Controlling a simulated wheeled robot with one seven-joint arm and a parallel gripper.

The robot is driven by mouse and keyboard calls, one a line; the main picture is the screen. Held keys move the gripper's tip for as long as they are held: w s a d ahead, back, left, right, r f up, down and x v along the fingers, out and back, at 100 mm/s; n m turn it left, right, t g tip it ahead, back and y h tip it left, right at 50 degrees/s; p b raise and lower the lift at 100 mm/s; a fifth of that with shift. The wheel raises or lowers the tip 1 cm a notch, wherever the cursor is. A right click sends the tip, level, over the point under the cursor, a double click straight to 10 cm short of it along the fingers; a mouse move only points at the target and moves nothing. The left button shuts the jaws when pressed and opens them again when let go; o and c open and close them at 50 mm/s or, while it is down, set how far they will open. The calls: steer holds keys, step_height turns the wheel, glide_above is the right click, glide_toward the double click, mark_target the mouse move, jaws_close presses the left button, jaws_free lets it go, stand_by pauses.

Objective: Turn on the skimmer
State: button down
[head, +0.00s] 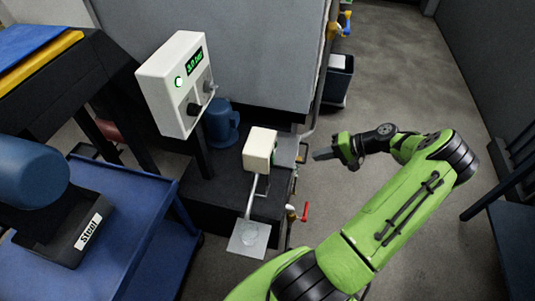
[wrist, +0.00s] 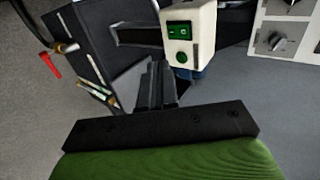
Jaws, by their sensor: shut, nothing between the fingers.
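The skimmer is a small white box (head: 259,146) on the dark tank; in the head view a rod runs from it towards a pale square plate. In the wrist view the skimmer's box (wrist: 204,30) shows a green rocker switch (wrist: 179,30) with a round green lamp (wrist: 181,57) below it. My gripper (head: 320,154) is shut and empty, to the right of the box and apart from it in the head view. In the wrist view my gripper's fingertips (wrist: 157,70) point up towards the box, left of and below the switch. The switch face is hidden in the head view.
A white control box (head: 168,92) with a green display and dark knobs stands left of the skimmer. A red-handled valve (head: 305,212) sticks out at the tank's side. Open floor (head: 400,70) lies to the right.

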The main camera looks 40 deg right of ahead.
mark_target(273, 158)
steer(key=shift+s+d, duration=0.1)
steer(key=shift+s, duration=0.05)
steer(key=b+x, duration=0.1)
steer(key=x, duration=0.3)
steer(key=b+x, duration=0.1)
steer(key=x, duration=0.3)
steer(key=r+b+x, duration=0.1)
steer(key=x, duration=0.4)
steer(key=shift+w+a+r+b, duration=0.1)
steer(key=shift+w+a+b, duration=0.25)
steer(key=shift+w+a, duration=0.2)
steer(key=shift+w, duration=0.1)
steer(key=shift+w+a, duration=0.1)
steer(key=shift+a, duration=0.05)
